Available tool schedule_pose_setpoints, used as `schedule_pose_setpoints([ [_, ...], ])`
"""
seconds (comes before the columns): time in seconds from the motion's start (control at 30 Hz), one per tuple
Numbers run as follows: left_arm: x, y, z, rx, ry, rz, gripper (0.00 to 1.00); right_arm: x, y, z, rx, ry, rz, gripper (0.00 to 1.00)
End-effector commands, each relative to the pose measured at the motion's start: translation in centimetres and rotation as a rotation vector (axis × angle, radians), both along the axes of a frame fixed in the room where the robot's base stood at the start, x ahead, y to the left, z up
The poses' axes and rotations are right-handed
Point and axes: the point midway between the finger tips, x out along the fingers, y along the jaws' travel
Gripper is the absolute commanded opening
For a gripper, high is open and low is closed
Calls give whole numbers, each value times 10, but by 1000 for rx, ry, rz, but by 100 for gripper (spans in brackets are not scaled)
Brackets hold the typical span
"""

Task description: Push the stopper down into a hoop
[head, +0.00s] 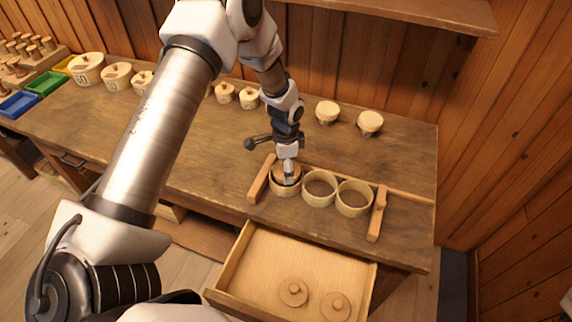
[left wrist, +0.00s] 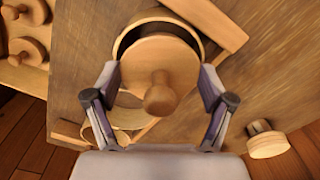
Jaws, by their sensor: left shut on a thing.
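Three round wooden hoops stand in a row on the bench: the left hoop (head: 285,190), the middle hoop (head: 320,188) and the right hoop (head: 354,198). The middle and right hoops look empty. My left gripper (head: 287,178) is over the left hoop, shut on a wooden stopper (left wrist: 160,75), a round disc with a turned knob. In the left wrist view my left gripper (left wrist: 158,85) has one finger on each side of the disc. The disc covers much of the hoop (left wrist: 160,18), with a dark gap showing at its far side. Its exact depth is hidden.
Wooden strips (head: 262,178) (head: 378,215) and a back rail (head: 410,198) frame the hoops. An open drawer (head: 240,252) in front holds two stoppers (head: 294,292) (head: 336,306). Lidded round boxes (head: 88,68) and two pale-topped pieces (head: 327,112) (head: 370,123) stand behind.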

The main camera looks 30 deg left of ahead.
Motion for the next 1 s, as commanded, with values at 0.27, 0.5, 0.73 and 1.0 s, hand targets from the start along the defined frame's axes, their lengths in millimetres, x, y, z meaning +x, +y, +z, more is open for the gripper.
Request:
schedule_pose_setpoints([
  [0.27,0,0,-1,0,0,0,44,0,0,-1,0,0,0,40],
  [0.5,0,0,-3,0,0,0,44,0,0,-2,0,0,0,40],
  [0.73,-1,0,-11,0,0,0,44,0,0,-6,0,0,0,40],
  [1.0,-1,0,-18,1,1,0,44,0,0,-10,0,0,0,40],
])
